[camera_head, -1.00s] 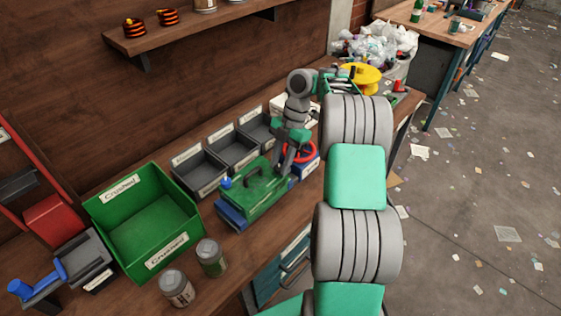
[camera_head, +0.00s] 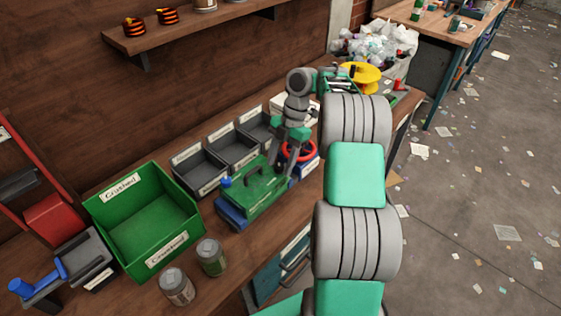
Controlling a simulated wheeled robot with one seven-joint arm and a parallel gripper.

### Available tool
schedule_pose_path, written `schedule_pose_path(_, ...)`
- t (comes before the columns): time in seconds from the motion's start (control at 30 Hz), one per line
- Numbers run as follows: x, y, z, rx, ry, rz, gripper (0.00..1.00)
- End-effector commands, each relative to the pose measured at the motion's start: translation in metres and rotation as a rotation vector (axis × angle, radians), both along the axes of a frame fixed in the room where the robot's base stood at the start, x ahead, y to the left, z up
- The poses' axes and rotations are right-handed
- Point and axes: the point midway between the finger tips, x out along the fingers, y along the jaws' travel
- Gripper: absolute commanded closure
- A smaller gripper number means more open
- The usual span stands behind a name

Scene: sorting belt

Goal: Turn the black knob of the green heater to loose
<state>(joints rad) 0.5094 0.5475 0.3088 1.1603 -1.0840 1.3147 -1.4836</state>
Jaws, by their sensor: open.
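A green box-shaped device (camera_head: 262,196), which looks like the green heater, sits on a blue base on the workbench. It has a dark arched handle on top and a blue knob (camera_head: 225,182) at its left end. I cannot make out a black knob; it may be hidden behind my gripper. My gripper (camera_head: 279,169) points down at the right end of the green device, open, with its fingers close to the top. I cannot tell whether they touch it.
A red ring (camera_head: 298,151) stands just right of my gripper. Grey bins (camera_head: 204,184) stand behind the device. A green crate (camera_head: 112,227) is to the left, with two cans (camera_head: 211,258) in front of it. A yellow spool (camera_head: 360,78) lies farther back.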

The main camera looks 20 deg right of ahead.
Motion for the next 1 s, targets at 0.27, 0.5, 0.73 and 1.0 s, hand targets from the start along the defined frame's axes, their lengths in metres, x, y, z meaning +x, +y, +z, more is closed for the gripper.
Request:
schedule_pose_path(0.27, 0.004, -0.009, 0.032, -0.001, 0.0, 0.0, 0.5)
schedule_pose_path(0.5, 0.011, -0.023, 0.069, 0.001, 0.0, 0.0, 0.5)
schedule_pose_path(0.73, 0.013, -0.027, 0.073, 0.001, 0.0, 0.0, 0.5)
schedule_pose_path(1.0, 0.013, -0.027, 0.072, 0.0, 0.0, 0.0, 0.5)
